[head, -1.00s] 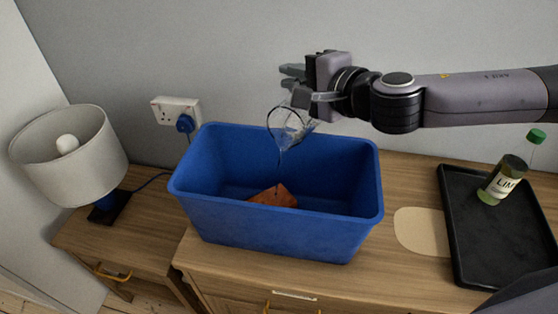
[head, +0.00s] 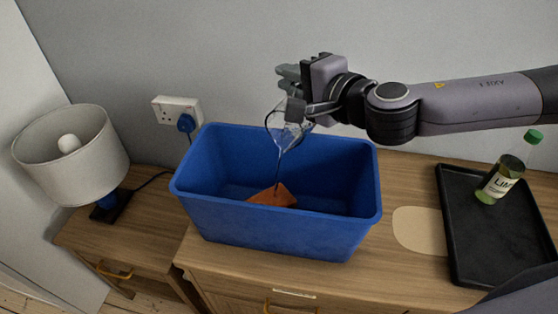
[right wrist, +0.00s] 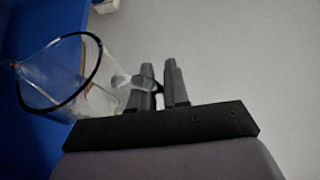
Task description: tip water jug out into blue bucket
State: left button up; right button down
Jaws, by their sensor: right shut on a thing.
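The blue bucket (head: 275,236) is a deep rectangular tub on the wooden cabinet, with an orange-brown block (head: 272,195) lying inside. My right gripper (head: 291,84) is above the bucket's back side, shut on the clear water jug (head: 288,132). The jug is tilted with its dark-rimmed mouth downward over the bucket. In the right wrist view the fingers (right wrist: 158,88) close on the handle of the jug (right wrist: 65,80). My left gripper is not in view.
A black tray (head: 480,240) with a green-capped lime bottle (head: 502,180) is at the right. A pale oval mat (head: 420,230) lies between tray and bucket. A lamp (head: 72,155) stands at the left, near a wall socket (head: 176,110). The wall is close behind.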

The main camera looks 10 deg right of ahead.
aim_at(277, 111)
jog(key=shift+s+a+r+n+p, duration=0.3)
jog(key=shift+s+a+n+p, duration=0.05)
jog(key=shift+s+n+p, duration=0.05)
dwell(0.4)
jog(key=shift+s+a+r+n+t, duration=0.2)
jog(key=shift+s+a+n+t, duration=0.25)
jog(key=shift+s+n+t, duration=0.05)
dwell(0.4)
jog(key=shift+s+a+r+n+t, duration=0.2)
jog(key=shift+s+a+n+t, duration=0.3)
jog(key=shift+s+a+n, duration=0.4)
jog(key=w+d+m, duration=0.1)
jog(key=w+d+f+m+g, duration=0.1)
jog(key=w+d, duration=0.1)
jog(key=shift+m+g, duration=0.3)
jog(key=shift+m, duration=0.1)
jog(key=shift+w+d+f+b, duration=0.1)
jog(key=shift+w+f+b, duration=0.05)
jog(key=shift+b, duration=0.2)
